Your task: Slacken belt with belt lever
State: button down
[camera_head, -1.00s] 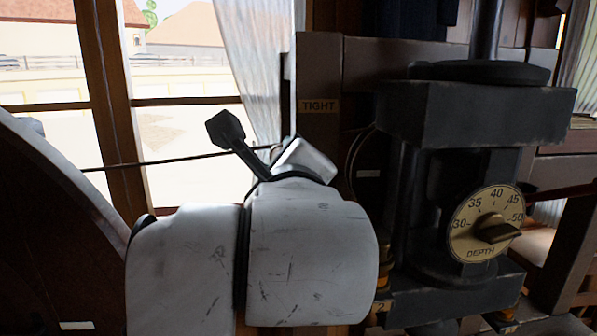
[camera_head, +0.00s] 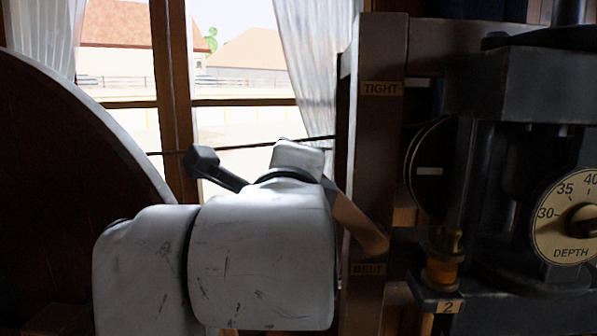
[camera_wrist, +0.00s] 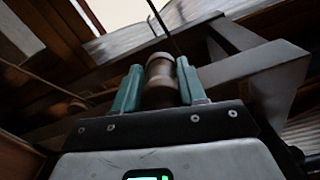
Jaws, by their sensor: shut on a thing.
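My gripper (camera_wrist: 160,88) has teal fingers on both sides of a brown turned knob in the wrist view and is shut on it. The knob, which looks like the handle of the belt lever (camera_wrist: 160,70), stands between the fingertips. In the head view my gripper is hidden behind my white arm. A wooden bar, apparently the belt lever (camera_head: 357,222), slants from behind my arm down to the post near the BELT label (camera_head: 369,269). The TIGHT label (camera_head: 381,88) is higher on the same post. A thin dark belt (camera_head: 240,149) runs across the window.
A large dark wheel (camera_head: 60,180) fills the left side. A dark machine with a DEPTH dial (camera_head: 570,222) stands on the right. The upright post (camera_head: 377,150) is close to my arm's right.

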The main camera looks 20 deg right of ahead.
jog(key=c, duration=0.7)
grip_release()
jog(key=b+v, duration=0.2)
jog(key=v, duration=0.8)
jog(key=shift+s+a+b, duration=0.15)
jog(key=shift+s+b, duration=0.15)
jog(key=shift+s, duration=0.1)
